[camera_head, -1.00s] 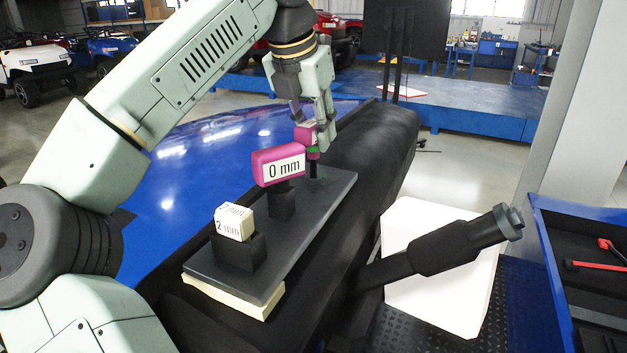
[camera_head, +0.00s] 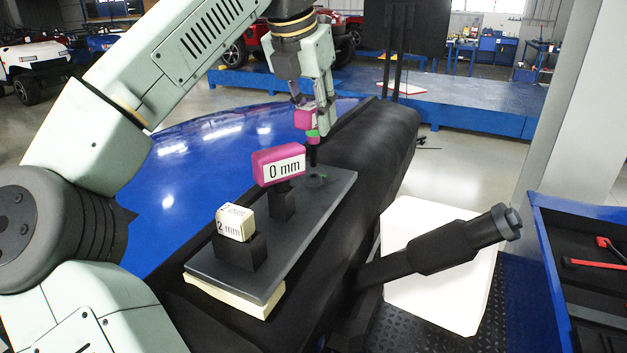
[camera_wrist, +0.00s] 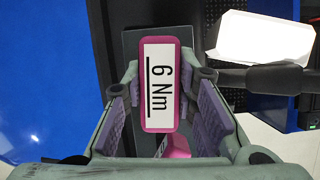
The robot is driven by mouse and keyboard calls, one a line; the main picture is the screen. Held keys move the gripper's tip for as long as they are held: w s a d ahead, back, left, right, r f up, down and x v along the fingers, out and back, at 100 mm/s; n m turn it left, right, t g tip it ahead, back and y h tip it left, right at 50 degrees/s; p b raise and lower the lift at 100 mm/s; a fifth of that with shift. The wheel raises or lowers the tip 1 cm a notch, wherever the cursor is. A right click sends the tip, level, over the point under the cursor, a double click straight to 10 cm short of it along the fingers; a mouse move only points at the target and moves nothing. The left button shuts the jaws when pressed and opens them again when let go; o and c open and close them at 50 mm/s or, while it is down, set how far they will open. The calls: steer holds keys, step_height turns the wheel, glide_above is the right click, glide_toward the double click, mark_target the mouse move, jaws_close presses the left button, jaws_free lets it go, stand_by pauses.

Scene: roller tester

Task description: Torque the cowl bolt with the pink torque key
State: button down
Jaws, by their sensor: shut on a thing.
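My gripper (camera_head: 309,108) is shut on the pink torque key (camera_head: 305,118), above the far end of a grey plate. The key is upright, with a green band and a dark shaft under its pink head. Its tip appears just above a round dark socket (camera_head: 316,179) in the plate. In the wrist view, the key's top (camera_wrist: 159,85) reads "6 Nm" between the two finger pads. I cannot make out the cowl bolt.
The grey plate (camera_head: 225,279) lies on the black body beside the blue cowl (camera_head: 175,180). A thick black bar (camera_head: 445,248) juts out at right.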

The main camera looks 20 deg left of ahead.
steer(key=shift+r, duration=2.05)
steer(key=n+y, duration=0.1)
steer(key=n, duration=0.3)
steer(key=shift+y, duration=0.3)
steer(key=shift+s+a, duration=0.1)
